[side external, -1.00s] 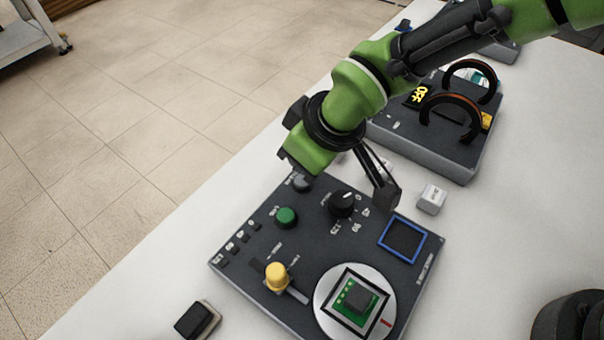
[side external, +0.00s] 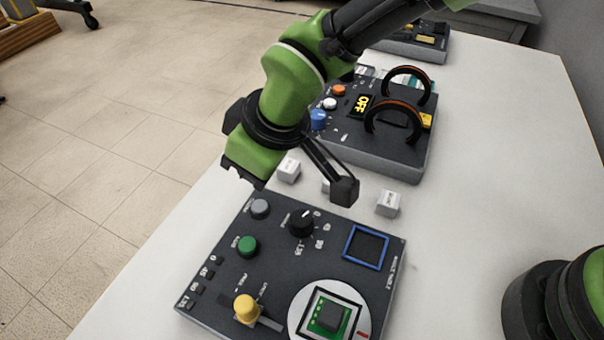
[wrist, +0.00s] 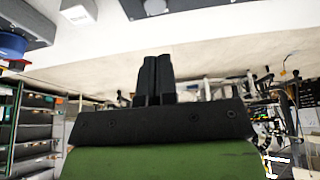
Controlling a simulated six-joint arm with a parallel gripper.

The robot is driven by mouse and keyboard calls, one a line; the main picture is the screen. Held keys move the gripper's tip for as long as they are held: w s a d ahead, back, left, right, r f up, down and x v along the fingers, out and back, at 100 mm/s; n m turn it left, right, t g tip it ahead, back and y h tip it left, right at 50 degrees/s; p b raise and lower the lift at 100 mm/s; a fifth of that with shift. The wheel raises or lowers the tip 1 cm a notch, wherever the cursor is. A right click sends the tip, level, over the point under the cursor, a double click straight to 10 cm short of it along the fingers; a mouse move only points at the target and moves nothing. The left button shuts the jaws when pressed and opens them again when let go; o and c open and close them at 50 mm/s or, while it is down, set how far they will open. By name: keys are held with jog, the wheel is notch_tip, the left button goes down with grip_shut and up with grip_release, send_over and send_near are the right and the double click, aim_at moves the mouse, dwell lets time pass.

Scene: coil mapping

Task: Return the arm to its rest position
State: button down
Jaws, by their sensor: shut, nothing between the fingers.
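My arm reaches in from the top of the side external view, with its green wrist (side external: 285,85) above the gap between two dark panels. It touches neither panel, as far as I can see. A thin black bracket ends in a dark block (side external: 343,190) above the far edge of the near panel (side external: 285,265). In the wrist view my gripper (wrist: 155,62) shows two black fingers pressed together, shut and empty. Its fingertips cannot be made out in the side view.
The near panel carries a black dial (side external: 301,223), green button (side external: 247,246), yellow knob (side external: 246,308) and round white plate (side external: 358,318). The far panel (side external: 380,155) has two upright coils (side external: 394,122). White cubes (side external: 388,203) lie between the panels.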

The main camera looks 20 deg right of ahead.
jog(key=shift+r, duration=0.1)
jog(key=s+d+r+m+t, duration=0.2)
jog(key=d+r+m, duration=0.5)
jog(key=d+r, duration=1.15)
jog(key=s+d+r+m+t, duration=0.1)
jog(key=s+d+m, duration=0.2)
jog(key=s+d, duration=0.2)
jog(key=s+d+m+t+h, duration=0.1)
jog(key=s+d+m, duration=0.2)
jog(key=s+d, duration=0.3)
jog(key=s, duration=0.4)
jog(key=shift+s+r, duration=0.3)
jog(key=shift+r, duration=0.05)
